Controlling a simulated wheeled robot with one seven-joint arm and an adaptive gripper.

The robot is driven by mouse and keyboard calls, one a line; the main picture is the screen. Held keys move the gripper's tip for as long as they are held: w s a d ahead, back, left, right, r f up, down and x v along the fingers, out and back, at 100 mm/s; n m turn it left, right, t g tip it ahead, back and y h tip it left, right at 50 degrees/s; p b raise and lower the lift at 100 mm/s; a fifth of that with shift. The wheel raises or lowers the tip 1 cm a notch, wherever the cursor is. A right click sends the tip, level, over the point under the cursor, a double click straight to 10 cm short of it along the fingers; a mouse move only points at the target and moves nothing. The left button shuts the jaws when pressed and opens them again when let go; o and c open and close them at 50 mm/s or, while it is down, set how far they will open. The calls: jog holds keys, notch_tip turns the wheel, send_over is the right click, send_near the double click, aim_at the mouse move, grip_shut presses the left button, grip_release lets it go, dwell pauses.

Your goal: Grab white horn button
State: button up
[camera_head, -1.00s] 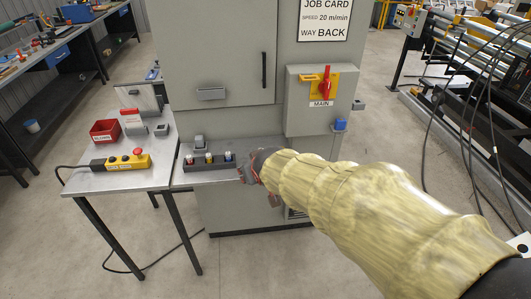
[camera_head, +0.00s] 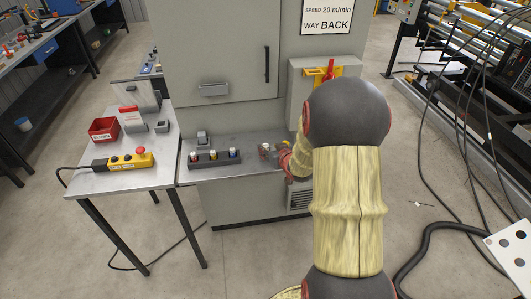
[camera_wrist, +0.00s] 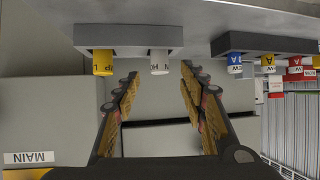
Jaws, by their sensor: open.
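The white button (camera_wrist: 159,62), with letters that look like part of HORN, stands on a dark grey block (camera_wrist: 128,37) in the wrist view, which looks upside down. A yellow button (camera_wrist: 103,63) is on the same block, to its left. My gripper (camera_wrist: 160,82) is open, with nothing held between its fingers. The white button appears between the two fingertips; whether they reach around it I cannot tell. In the head view my gripper (camera_head: 277,152) is at the cabinet's shelf, beside a small white-topped piece (camera_head: 265,146), and my arm hides part of that area.
A second dark block (camera_head: 215,161) holds red, yellow and blue buttons on the shelf to the left. A grey cabinet (camera_head: 222,60) rises behind, with a red-and-yellow main switch (camera_head: 329,70). A side table (camera_head: 130,180) carries a yellow control box (camera_head: 130,160) and a red bin (camera_head: 103,130).

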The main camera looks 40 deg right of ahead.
aim_at(267, 147)
jog(key=b+x, duration=0.1)
jog(key=x, duration=0.2)
jog(key=shift+w+f, duration=0.1)
jog(key=shift+f, duration=0.05)
jog(key=shift+c, duration=1.1)
grip_shut()
